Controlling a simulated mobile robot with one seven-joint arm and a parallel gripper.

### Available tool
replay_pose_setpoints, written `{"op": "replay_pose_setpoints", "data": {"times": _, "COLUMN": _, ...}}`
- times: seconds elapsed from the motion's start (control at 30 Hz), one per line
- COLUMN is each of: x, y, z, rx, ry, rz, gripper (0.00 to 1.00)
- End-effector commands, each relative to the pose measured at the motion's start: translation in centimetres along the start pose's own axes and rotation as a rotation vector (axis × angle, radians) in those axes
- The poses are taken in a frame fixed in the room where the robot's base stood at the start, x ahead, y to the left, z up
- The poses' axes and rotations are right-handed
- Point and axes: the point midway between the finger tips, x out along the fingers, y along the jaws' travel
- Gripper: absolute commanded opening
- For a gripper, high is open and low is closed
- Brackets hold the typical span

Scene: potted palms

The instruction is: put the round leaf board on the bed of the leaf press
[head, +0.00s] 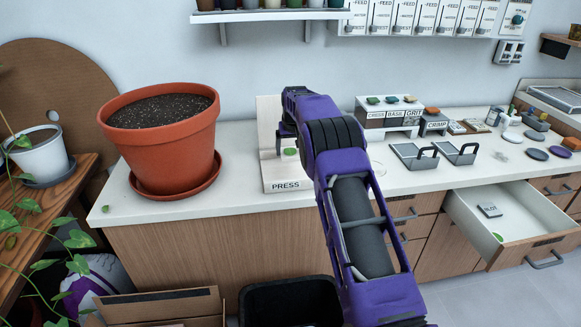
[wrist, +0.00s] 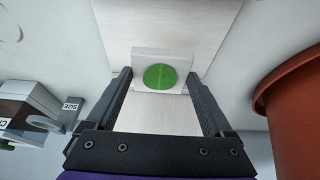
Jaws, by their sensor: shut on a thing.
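The round leaf board, a pale square board with a round green leaf (wrist: 160,77), sits between my fingertips in the wrist view. My gripper (wrist: 159,74) is shut on it, one finger at each side edge. The leaf press (head: 287,186) is a pale stand with a low bed and an upright back, marked PRESS. The board is over the bed; I cannot tell whether it touches. My arm hides the press's right side.
A large terracotta pot (head: 165,140) stands close to the left of the press. Two grey trays (head: 415,156) and labelled bins (head: 389,118) are to the right. A dark bin (head: 290,300) stands below.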

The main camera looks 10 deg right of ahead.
Motion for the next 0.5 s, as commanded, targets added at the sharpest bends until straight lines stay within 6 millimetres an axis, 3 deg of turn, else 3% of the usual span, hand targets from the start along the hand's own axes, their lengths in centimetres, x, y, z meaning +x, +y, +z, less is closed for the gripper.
{"op": "replay_pose_setpoints", "data": {"times": 0.4, "x": 5.2, "y": 0.0, "z": 2.2, "rx": 0.000, "ry": 0.000, "rz": 0.000, "gripper": 0.23}}
{"op": "replay_pose_setpoints", "data": {"times": 0.5, "x": 5.7, "y": 0.0, "z": 2.3, "rx": 0.000, "ry": 0.002, "rz": 0.000, "gripper": 0.23}}
